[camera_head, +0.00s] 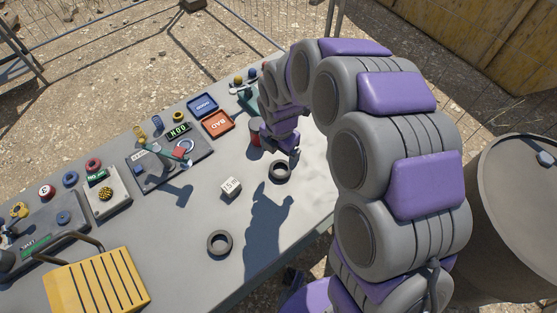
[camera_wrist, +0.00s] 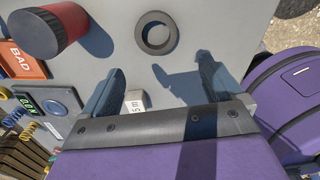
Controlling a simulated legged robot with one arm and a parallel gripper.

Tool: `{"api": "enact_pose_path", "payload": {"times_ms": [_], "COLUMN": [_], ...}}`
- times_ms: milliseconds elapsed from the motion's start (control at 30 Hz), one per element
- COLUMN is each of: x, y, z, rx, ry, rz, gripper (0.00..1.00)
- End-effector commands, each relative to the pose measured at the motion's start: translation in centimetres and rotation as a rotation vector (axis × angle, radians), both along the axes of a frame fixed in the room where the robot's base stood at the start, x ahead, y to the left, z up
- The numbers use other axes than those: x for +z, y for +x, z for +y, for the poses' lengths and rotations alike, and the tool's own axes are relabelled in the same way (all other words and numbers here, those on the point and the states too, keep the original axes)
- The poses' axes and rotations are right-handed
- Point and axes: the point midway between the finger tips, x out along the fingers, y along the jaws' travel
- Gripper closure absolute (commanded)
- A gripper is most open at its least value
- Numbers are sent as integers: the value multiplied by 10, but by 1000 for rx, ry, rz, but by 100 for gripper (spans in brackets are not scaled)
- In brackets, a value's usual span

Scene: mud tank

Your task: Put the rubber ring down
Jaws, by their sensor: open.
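A dark rubber ring (camera_head: 280,181) lies flat on the grey table beside a red cylinder, and a ring next to a red cylinder also shows in the wrist view (camera_wrist: 143,38). A second dark ring (camera_head: 210,247) lies flat nearer the table's front edge. My gripper (camera_wrist: 160,76) is open, with its two dark fingers spread wide and nothing held between them. In the wrist view the ring lies beyond the fingertips, apart from them. In the head view my gripper (camera_head: 293,158) hangs close by the first ring; its fingertips are small and hard to make out there.
A red cylinder (camera_head: 254,138) with a dark top stands near the gripper. A white marked cube (camera_head: 231,187) lies between the two rings. Blue (camera_head: 202,106) and orange-red (camera_head: 218,124) trays and several small parts crowd the left. The front right tabletop is clear.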

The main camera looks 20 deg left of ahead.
Motion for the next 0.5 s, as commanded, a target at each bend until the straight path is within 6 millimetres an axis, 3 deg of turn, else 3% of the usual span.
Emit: {"api": "enact_pose_path", "payload": {"times_ms": [33, 200, 500], "x": [14, 46, 69], "y": [0, 1, 1], "z": [1, 2, 1], "rx": [0, 1, 1], "ry": [3, 4, 0], "rz": [-2, -3, -1], "gripper": [7, 7, 7]}}
